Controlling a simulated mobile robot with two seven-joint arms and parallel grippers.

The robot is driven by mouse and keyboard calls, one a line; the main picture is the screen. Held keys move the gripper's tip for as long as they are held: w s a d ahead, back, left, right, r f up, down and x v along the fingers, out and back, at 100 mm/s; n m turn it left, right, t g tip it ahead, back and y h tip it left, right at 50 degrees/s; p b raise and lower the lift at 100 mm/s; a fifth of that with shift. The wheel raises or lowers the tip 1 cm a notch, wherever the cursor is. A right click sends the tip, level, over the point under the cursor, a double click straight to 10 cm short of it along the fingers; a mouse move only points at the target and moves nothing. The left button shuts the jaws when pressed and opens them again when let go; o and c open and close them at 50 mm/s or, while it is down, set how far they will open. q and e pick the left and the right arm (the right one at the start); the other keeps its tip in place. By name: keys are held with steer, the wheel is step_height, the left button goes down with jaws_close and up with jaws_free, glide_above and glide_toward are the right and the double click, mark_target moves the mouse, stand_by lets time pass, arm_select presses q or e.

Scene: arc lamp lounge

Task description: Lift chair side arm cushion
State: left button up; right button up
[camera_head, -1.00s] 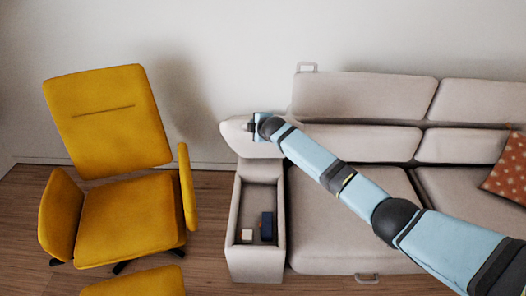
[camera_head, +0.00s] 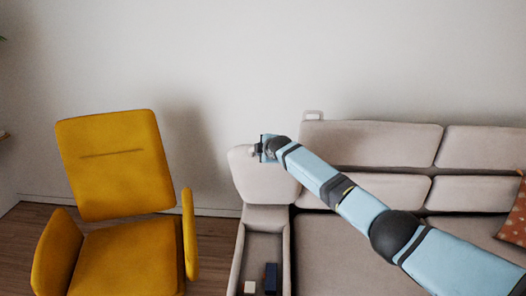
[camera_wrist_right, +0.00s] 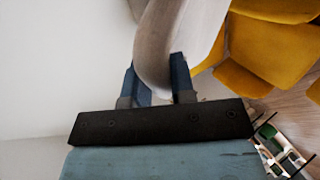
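The chair side arm cushion (camera_head: 263,178) is the pale grey padded lid at the left end of the sofa. It is tilted up at the back of its arm box (camera_head: 239,262), which lies open below. My right gripper (camera_head: 260,149) is at the cushion's upper edge. In the right wrist view, the cushion's rounded edge (camera_wrist_right: 157,60) fills the space between the two fingers of my gripper (camera_wrist_right: 155,80), which look closed on it. My left gripper is out of view.
A yellow armchair (camera_head: 125,255) stands to the left, with a narrow floor gap between. The grey sofa (camera_head: 370,150) extends right under my arm, with the wall behind.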

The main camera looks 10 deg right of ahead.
steer(key=o, duration=0.4)
steer(key=shift+o, duration=0.2)
steer(key=v, duration=1.3)
steer(key=shift+s+r+b, duration=0.15)
steer(key=shift+s+b, duration=0.15)
steer(key=shift+s, duration=0.05)
steer(key=shift+d, duration=0.15)
